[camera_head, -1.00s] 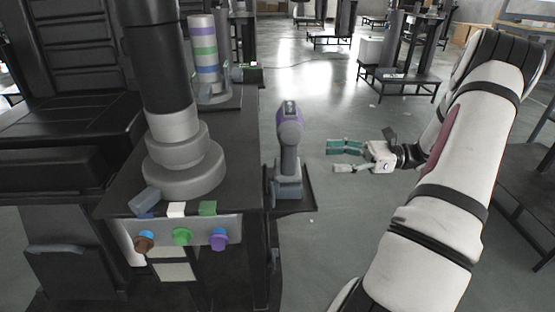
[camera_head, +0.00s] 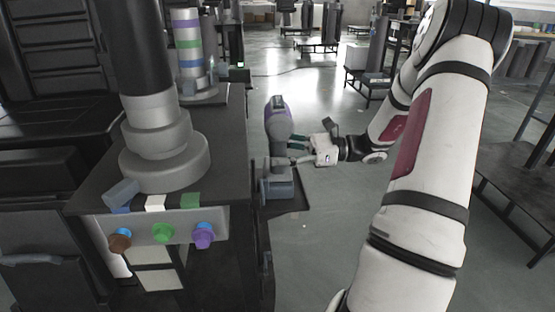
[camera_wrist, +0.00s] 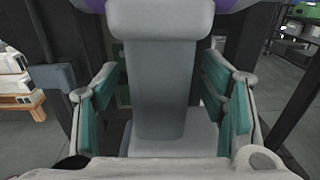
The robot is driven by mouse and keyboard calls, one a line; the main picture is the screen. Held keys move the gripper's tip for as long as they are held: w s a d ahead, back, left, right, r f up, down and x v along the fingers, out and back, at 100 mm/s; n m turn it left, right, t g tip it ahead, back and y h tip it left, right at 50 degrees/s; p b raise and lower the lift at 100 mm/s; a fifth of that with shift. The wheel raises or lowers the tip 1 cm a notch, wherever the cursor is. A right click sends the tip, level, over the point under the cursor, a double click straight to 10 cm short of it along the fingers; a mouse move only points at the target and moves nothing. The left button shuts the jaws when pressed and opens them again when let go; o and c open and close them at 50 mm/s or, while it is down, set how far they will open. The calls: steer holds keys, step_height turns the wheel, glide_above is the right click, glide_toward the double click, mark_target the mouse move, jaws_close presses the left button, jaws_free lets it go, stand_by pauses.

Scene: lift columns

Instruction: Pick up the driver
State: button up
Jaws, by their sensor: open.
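The driver (camera_head: 278,130) stands upright on a small dark shelf (camera_head: 291,206) at the side of the workstation. It has a purple and grey head, a grey handle and a blue-grey base. My gripper (camera_head: 297,152) is at the right of the handle, with its fingers reaching to it. In the wrist view the grey handle (camera_wrist: 160,85) stands between the two green-padded fingers (camera_wrist: 162,105). Gaps show on both sides of the handle, so the gripper is open around it and not closed on it. The driver's head is mostly cut off at the top of the wrist view.
A lift column (camera_head: 150,120) rises from the black workstation at left, above a panel with coloured knobs (camera_head: 163,233). A striped column (camera_head: 189,50) stands behind it. A dark table (camera_head: 520,185) is at right.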

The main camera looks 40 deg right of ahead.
steer(key=shift+w+a, duration=0.15)
steer(key=shift+a, duration=0.05)
jaws_close()
steer(key=shift+r, duration=0.1)
steer(key=shift+r, duration=0.1)
steer(key=shift+r+p, duration=1)
steer(key=shift+r, duration=0.4)
steer(key=s+r+p, duration=0.2)
steer(key=s+p, duration=0.3)
steer(key=s, duration=1.1)
steer(key=shift+a, duration=0.15)
